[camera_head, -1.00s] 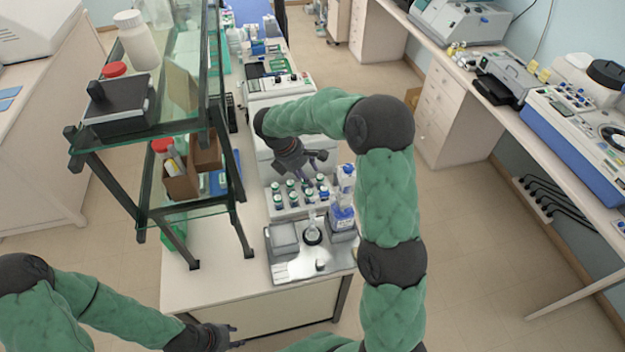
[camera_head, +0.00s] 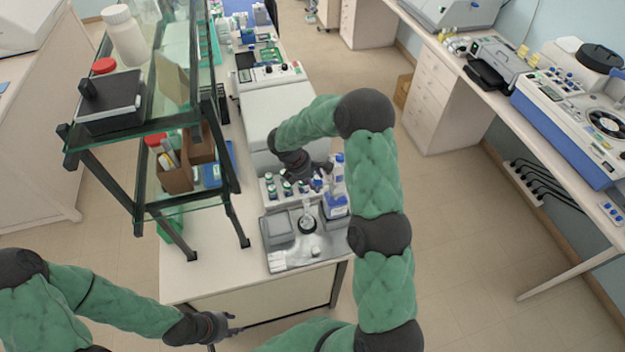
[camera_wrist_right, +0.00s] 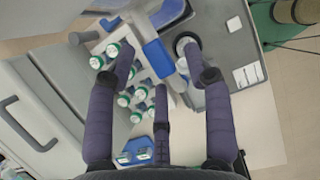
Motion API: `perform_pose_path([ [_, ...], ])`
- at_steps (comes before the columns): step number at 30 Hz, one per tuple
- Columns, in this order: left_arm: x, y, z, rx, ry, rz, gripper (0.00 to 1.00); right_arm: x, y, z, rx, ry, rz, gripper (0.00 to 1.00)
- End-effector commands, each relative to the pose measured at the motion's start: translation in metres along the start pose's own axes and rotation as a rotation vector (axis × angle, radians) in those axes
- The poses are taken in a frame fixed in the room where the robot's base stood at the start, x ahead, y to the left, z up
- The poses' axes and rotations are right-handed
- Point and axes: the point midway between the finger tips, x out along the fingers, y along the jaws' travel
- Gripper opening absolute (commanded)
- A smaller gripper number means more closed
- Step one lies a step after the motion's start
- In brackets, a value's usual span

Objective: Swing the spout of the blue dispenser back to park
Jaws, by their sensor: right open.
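The blue dispenser (camera_head: 336,205) is a bottle with a blue label and blue top, standing at the back right corner of the metal tray. In the right wrist view its blue part (camera_wrist_right: 158,58) shows as a bar at upper centre; which piece is the spout I cannot tell for sure. My right gripper (camera_head: 320,182) is open and empty, just left of the dispenser's upper part and above the vial rack. In the wrist view its dark fingers (camera_wrist_right: 160,85) spread around and below the blue bar, with no clear contact. My left gripper (camera_head: 236,325) hangs off the bench's front; its opening is unclear.
A rack of green-capped vials (camera_head: 270,188) stands behind the metal tray (camera_head: 300,262). The tray holds a grey box (camera_head: 278,230) and a round black-ringed vessel (camera_head: 308,224). A glass shelf (camera_head: 185,200) stands on the left. Open floor lies to the right.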

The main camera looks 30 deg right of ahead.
Motion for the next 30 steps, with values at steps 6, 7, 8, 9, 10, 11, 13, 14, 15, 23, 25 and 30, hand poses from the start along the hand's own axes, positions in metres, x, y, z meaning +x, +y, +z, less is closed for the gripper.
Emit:
perform_pose_path([
  [6, 0.0001, 0.0, 0.0001, 0.0, 0.0, 0.0, 0.4, -0.0002, 0.0, 0.0001, 0.0, 0.0, 0.0, 0.26],
  [7, 0.0001, 0.0, 0.0001, 0.0, 0.0, 0.0, 0.4, -0.0002, 0.0, 0.0001, 0.0, 0.0, 0.0, 0.18],
  [8, 0.0001, 0.0, 0.0001, 0.0, 0.0, 0.0, 0.4, -0.0002, 0.0, 0.0001, 0.0, 0.0, 0.0, 0.09],
  [9, 0.0001, 0.0, 0.0001, 0.0, 0.0, 0.0, 0.4, -0.0002, 0.0, 0.0001, 0.0, 0.0, 0.0, 0.0],
  [10, 0.0001, 0.0, 0.0001, 0.0, 0.0, 0.0, 0.4, -0.0002, -0.0001, 0.0001, 0.001, 0.0, 0.0, 0.0],
  [11, 0.0001, 0.0, 0.0, 0.0, 0.0, 0.0, 0.4, -0.0002, -0.0001, 0.0001, 0.001, 0.0, 0.0, 0.0],
  [13, 0.0001, 0.0, 0.0, 0.0, 0.0, 0.0, 0.4, -0.0002, -0.0002, 0.0, 0.001, 0.0, 0.0, 0.0],
  [14, 0.0001, 0.0, 0.0, 0.0, 0.0, 0.0, 0.4, -0.0001, -0.0002, 0.0, 0.001, 0.0, -0.001, 0.0],
  [15, 0.0001, 0.0, 0.0, 0.0, 0.0, 0.0, 0.4, -0.0001, -0.0002, 0.0, 0.001, 0.0, -0.001, 0.0],
  [23, 0.0018, -0.0006, 0.0, 0.0, 0.0, 0.0, 0.4, -0.0001, -0.001, 0.0, -0.015, 0.0, 0.006, 0.0],
  [25, 0.0022, -0.0008, 0.0, 0.0, 0.0, 0.0, 0.4, -0.0002, -0.0012, 0.0001, -0.021, 0.0, 0.009, 0.0],
  [30, 0.0032, -0.0011, 0.0, 0.0, 0.0, 0.0, 0.4, 0.0003, -0.0023, -0.0004, -0.037, 0.0, 0.014, 0.0],
])
